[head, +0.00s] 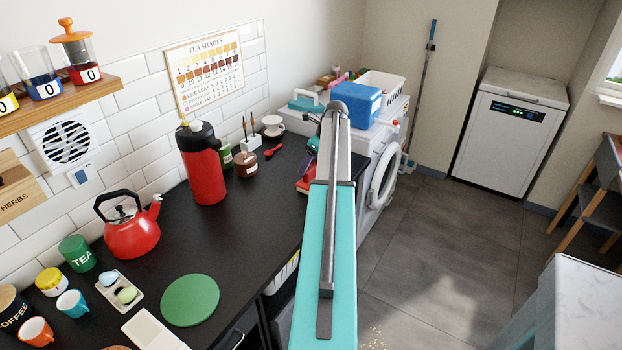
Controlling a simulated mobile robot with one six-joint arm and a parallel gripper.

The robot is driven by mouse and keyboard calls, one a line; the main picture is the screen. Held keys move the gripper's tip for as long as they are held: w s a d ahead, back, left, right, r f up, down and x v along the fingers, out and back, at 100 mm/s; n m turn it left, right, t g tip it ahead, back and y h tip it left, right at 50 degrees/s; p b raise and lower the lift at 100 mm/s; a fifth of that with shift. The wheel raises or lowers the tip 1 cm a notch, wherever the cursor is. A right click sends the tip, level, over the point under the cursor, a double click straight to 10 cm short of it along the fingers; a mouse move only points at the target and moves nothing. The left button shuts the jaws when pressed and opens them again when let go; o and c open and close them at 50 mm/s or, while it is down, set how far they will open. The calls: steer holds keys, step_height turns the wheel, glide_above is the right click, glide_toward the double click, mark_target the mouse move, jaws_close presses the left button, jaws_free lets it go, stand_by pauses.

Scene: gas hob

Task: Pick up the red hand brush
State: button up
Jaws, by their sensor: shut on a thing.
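My arm reaches away from me through the middle of the head view, and its wrist bends down at the far end. My gripper (310,163) is small and partly hidden behind the arm, at the far right edge of the black worktop. It is shut on a red thing, which appears to be the red hand brush (305,185). Only the left part of the brush shows; the arm covers the rest. I cannot tell whether it touches the worktop.
The black worktop (235,245) holds a red kettle (132,238), a red flask (203,172), a green round mat (190,300) and several cups and jars. A washing machine (383,180) with a blue box (355,103) on it stands beyond.

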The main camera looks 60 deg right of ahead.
mark_target(313, 168)
steer(key=shift+r, duration=0.2)
steer(key=shift+d+r+b, duration=0.1)
steer(key=shift+r+b, duration=0.35)
steer(key=shift+r, duration=0.4)
steer(key=shift+s+r+b, duration=0.35)
steer(key=shift+s+r, duration=0.15)
steer(key=shift+r, duration=0.15)
steer(key=s+r+b, duration=0.1)
steer(key=s+b, duration=0.1)
steer(key=s, duration=1.3)
steer(key=shift+r+b, duration=0.3)
steer(key=shift+b, duration=0.05)
steer(key=o, duration=0.6)
steer(key=shift+c, duration=0.4)
